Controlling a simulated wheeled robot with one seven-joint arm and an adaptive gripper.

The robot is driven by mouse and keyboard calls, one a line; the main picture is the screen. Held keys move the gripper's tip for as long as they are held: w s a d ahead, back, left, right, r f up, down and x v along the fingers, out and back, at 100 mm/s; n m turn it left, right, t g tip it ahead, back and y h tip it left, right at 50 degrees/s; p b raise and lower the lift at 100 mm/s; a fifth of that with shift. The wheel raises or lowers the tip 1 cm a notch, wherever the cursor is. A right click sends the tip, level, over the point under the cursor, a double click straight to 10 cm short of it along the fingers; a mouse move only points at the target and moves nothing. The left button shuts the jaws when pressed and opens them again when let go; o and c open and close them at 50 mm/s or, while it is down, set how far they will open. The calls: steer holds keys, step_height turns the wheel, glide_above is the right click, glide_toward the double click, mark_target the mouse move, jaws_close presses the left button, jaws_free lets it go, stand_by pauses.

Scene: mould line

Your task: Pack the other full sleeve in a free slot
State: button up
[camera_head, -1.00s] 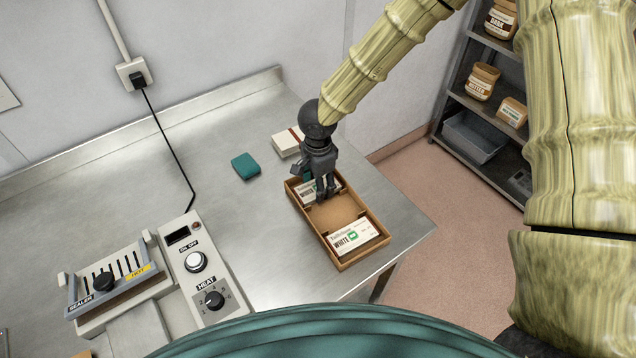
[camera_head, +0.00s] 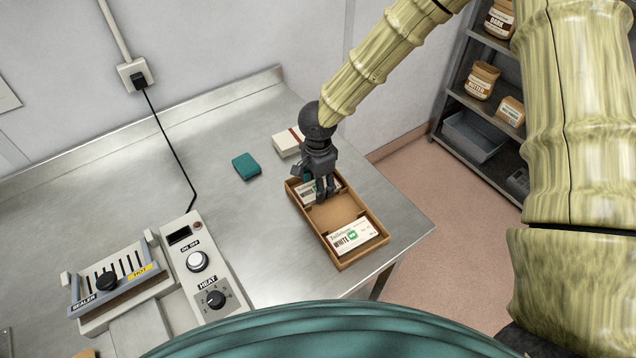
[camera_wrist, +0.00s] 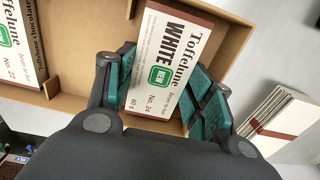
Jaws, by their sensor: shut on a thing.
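A brown tray (camera_head: 344,262) lies on the steel bench, its middle bare. A white sleeve labelled WHITE (camera_head: 358,238) lies in its near end. Another WHITE sleeve (camera_head: 308,196) is in the far end, partly hidden by my gripper (camera_head: 324,192). In the wrist view my gripper (camera_wrist: 168,98) is shut on this sleeve (camera_wrist: 172,62), its teal pads on either side. The sleeve lies inside the tray (camera_wrist: 78,108) walls there; I cannot tell whether it touches the floor. The near-end sleeve (camera_wrist: 18,45) shows at the left of the wrist view.
A white stack with a dark red band (camera_head: 287,144) stands just behind the tray. A teal block (camera_head: 246,166) lies to its left. The sealer (camera_head: 115,290) with its control box occupies the bench's left front. The bench's right edge is close to the tray.

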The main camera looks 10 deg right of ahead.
steer(key=o, duration=1)
steer(key=shift+o, duration=0.2)
step_height(320, 180, up, 12)
steer(key=shift+a, duration=0.1)
